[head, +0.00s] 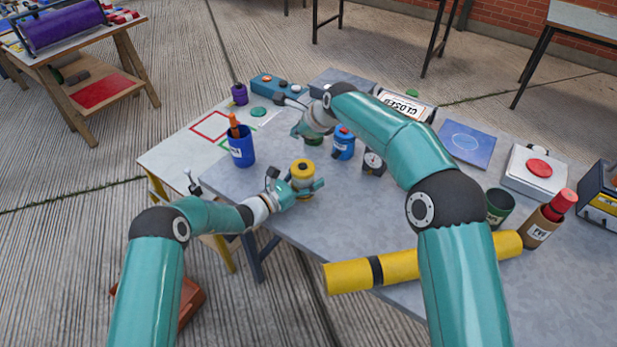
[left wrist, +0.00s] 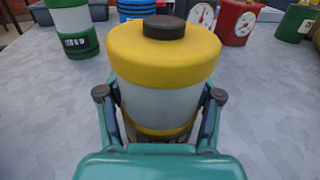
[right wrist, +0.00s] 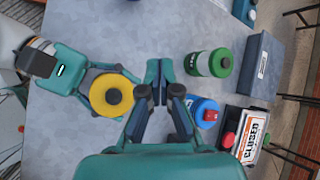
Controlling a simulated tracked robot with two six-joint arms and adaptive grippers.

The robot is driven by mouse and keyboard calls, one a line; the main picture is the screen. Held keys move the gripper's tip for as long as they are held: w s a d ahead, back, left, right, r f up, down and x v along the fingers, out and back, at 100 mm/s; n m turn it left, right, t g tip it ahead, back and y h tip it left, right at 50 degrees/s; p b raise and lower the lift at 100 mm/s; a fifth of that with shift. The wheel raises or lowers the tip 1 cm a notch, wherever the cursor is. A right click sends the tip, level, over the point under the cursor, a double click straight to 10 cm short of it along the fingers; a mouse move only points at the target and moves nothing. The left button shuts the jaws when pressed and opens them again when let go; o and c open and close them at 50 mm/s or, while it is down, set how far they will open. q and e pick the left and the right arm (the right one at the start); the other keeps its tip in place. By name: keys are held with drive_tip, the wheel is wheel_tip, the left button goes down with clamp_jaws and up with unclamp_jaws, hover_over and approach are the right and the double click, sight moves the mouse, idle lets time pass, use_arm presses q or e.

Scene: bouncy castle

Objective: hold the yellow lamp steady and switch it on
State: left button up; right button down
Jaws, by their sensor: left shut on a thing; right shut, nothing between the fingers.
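The yellow lamp (head: 302,169) stands upright on the grey table (head: 240,190). In the left wrist view the lamp (left wrist: 163,75) has a yellow cap, a pale body and a dark round button (left wrist: 165,27) on top. My left gripper (head: 303,188) is shut around its body, a finger on each side. In the right wrist view the lamp (right wrist: 103,104) is seen from above, left of my right gripper (right wrist: 160,72). My right gripper is shut and empty, above the table and apart from the lamp. In the head view its fingers are hard to make out.
Beyond the lamp stand a green-capped canister (right wrist: 200,63), a blue one (head: 344,145) and a dial gauge (head: 373,163). A blue cup (head: 241,153) with an orange item stands left. A yellow roll (head: 350,276) lies along the front edge. Table around the lamp is mostly clear.

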sight(304, 167)
drive_tip(key=s, duration=0.2)
drive_tip(key=s+r, duration=0.1)
drive_tip(key=shift+s+d+r+n, duration=0.15)
drive_tip(key=shift+s+d+n, duration=0.05)
drive_tip(key=shift+s+n, duration=0.15)
drive_tip(key=shift+t, duration=0.3)
drive_tip(key=shift+s+d+f, duration=0.15)
drive_tip(key=shift+s+f, duration=0.05)
drive_tip(key=shift+f, duration=0.8)
drive_tip(key=shift+s+d+f, duration=0.15)
drive_tip(key=shift+f, duration=0.8)
drive_tip(key=shift+s+d+f, duration=0.15)
drive_tip(key=shift+s+f, duration=0.05)
drive_tip(key=shift+f, duration=0.8)
drive_tip(key=shift+f, duration=0.15)
drive_tip(key=shift+f, duration=0.2)
drive_tip(key=shift+r, duration=0.45)
